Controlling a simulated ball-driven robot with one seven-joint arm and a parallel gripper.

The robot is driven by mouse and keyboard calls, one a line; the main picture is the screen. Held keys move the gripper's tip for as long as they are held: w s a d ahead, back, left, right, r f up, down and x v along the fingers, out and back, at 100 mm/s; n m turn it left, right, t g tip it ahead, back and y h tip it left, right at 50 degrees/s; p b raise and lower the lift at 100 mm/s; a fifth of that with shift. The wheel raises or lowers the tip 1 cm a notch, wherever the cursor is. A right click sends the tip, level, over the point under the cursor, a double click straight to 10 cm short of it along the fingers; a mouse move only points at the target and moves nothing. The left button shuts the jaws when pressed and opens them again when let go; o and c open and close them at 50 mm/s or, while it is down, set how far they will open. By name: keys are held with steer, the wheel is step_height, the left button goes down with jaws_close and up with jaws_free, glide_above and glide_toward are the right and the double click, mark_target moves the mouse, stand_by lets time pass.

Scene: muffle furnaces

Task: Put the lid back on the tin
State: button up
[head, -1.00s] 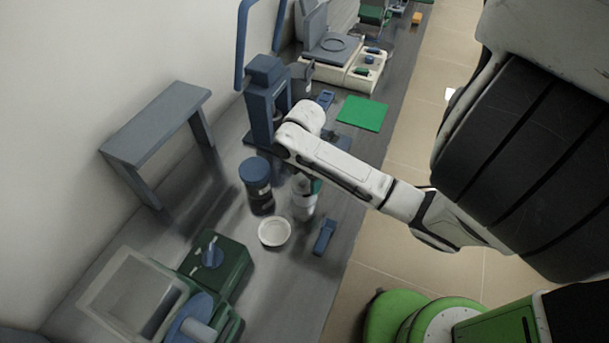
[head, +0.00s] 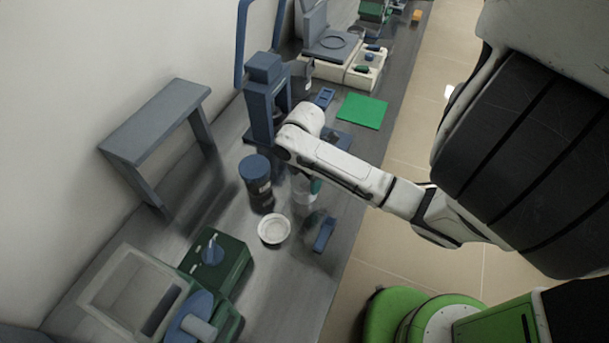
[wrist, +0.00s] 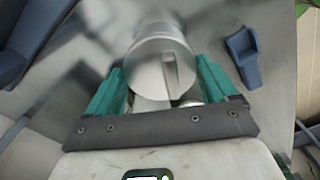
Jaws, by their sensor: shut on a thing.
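My gripper (wrist: 165,85) points down over the bench. Its teal fingers stand on either side of a round pale grey lid (wrist: 150,65) with a raised ridge, and are shut on it. In the head view my gripper (head: 311,187) is partly hidden behind my arm, and the lid is blurred and hard to make out. A white round tin (head: 274,230), open at the top, stands on the bench just left of and nearer than my gripper. I cannot clearly make out the tin in the wrist view.
A dark jar with a blue cap (head: 257,182) stands close behind the tin. A blue holder (head: 324,235) lies to the right, also in the wrist view (wrist: 243,58). A green box (head: 217,262) stands front left, a blue stand (head: 265,105) behind. The right bench edge is close.

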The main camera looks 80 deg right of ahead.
steer(key=shift+f, duration=0.25)
steer(key=o, duration=0.8)
steer(key=shift+r, duration=3.55)
